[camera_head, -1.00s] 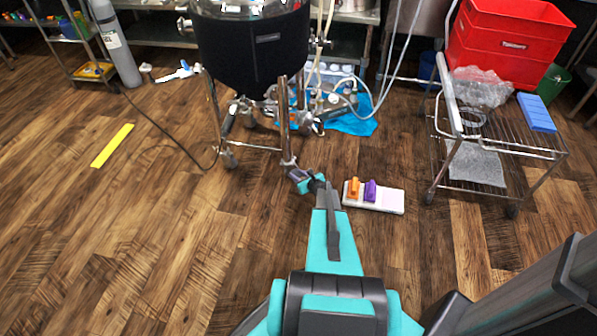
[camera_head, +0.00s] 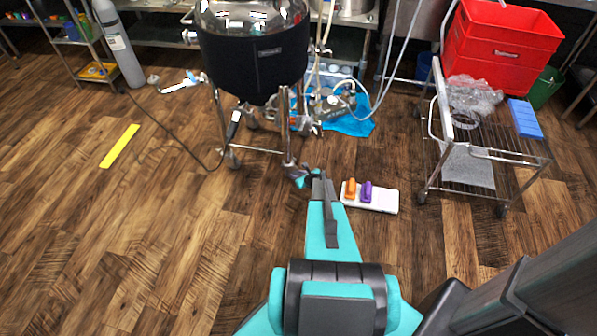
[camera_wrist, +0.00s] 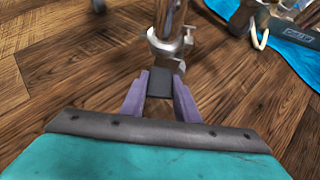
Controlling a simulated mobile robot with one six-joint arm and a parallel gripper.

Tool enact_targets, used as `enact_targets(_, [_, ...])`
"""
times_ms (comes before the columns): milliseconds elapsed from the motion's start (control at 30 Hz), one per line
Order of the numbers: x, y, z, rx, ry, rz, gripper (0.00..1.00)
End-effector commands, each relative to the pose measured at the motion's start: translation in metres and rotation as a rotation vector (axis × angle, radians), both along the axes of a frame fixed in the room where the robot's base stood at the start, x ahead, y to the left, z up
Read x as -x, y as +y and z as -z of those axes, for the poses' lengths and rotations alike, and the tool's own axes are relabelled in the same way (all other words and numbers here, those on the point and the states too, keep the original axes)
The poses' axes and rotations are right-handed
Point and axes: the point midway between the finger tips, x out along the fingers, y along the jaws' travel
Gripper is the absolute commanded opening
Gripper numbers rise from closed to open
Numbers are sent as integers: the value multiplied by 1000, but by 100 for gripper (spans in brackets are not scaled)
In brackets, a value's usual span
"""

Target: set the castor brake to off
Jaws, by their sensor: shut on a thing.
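The black-jacketed steel kettle (camera_head: 254,62) stands on a wheeled frame of steel legs. Its near leg (camera_head: 286,130) ends in a castor just beyond my gripper (camera_head: 299,176). In the wrist view the foot of that leg (camera_wrist: 172,42) carries a metal fitting. A dark grey tab (camera_wrist: 160,84), which looks like the castor brake, sticks out below it. My gripper's purple fingers (camera_wrist: 160,80) are shut on this tab, one on each side. The wheel is mostly hidden, and I cannot tell the brake's setting.
A white board (camera_head: 380,200) with an orange and a purple handled thing lies on the floor right of my gripper. A wire cart (camera_head: 484,150) stands at right, near red crates (camera_head: 500,50). A yellow strip (camera_head: 120,146) and a dark cable lie left. The left floor is mostly clear.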

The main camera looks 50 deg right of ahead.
Motion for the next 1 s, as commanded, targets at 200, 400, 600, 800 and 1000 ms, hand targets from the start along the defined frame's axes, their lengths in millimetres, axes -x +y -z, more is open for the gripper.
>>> enact_targets(200, [-2,1,-4,-8,24,-3,6])
enact_targets(400, [-2,2,-4,-11,33,-4,6])
enact_targets(600, [-2,2,-3,-11,35,-4,6])
enact_targets(800, [-2,2,-3,-10,35,-5,6])
enact_targets(1000, [-2,1,-3,-10,36,-4,47])
